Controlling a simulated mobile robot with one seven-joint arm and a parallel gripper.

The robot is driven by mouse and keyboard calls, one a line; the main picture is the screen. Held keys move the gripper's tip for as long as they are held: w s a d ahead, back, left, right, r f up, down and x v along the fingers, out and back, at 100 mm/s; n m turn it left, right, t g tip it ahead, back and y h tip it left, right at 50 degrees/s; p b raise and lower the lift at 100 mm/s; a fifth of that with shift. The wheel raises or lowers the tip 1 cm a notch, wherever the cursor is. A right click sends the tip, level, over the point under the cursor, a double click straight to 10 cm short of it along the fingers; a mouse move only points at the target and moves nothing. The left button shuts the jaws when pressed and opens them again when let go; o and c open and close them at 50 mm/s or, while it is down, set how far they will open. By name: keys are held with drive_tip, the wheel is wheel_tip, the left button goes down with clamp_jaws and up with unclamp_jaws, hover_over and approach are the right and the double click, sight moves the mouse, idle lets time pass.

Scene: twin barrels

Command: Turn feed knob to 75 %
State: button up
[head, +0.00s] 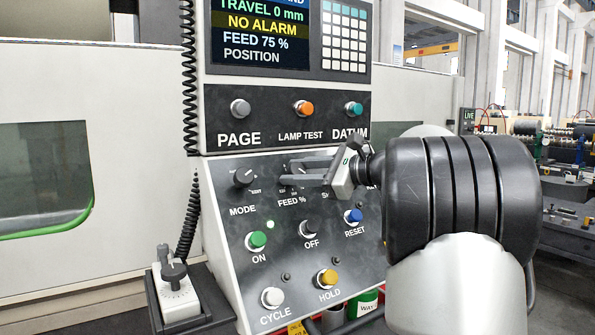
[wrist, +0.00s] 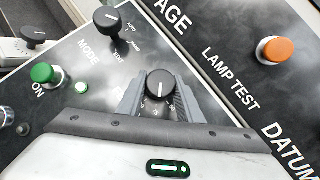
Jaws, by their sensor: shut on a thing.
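The feed knob (wrist: 160,84) is a round black dial with a white pointer line, seen between my fingers in the wrist view. In the head view it is mostly hidden behind my fingers, just above the "FEED %" label. My gripper (head: 287,172) reaches in from the right and is shut on the knob, one finger on each side of it, as the wrist view (wrist: 159,95) also shows. The screen (head: 259,32) reads "FEED 75 %", "NO ALARM" and "TRAVEL 0 mm". The dial marks around the knob are partly covered by my fingers.
The mode knob (head: 243,178) is close on the left. The green ON button (head: 257,240), black OFF knob (head: 310,229) and blue RESET button (head: 353,216) lie below. An orange LAMP TEST button (head: 303,108) is above. A coiled cable (head: 188,90) hangs along the panel's left edge.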

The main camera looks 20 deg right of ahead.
idle(0.4)
drive_tip(key=o, duration=1)
drive_tip(key=shift+a, duration=0.1)
drive_tip(key=b+v, duration=0.1)
drive_tip(key=v, duration=1.6)
drive_tip(key=shift+s+b, duration=0.15)
drive_tip(key=shift+b, duration=0.15)
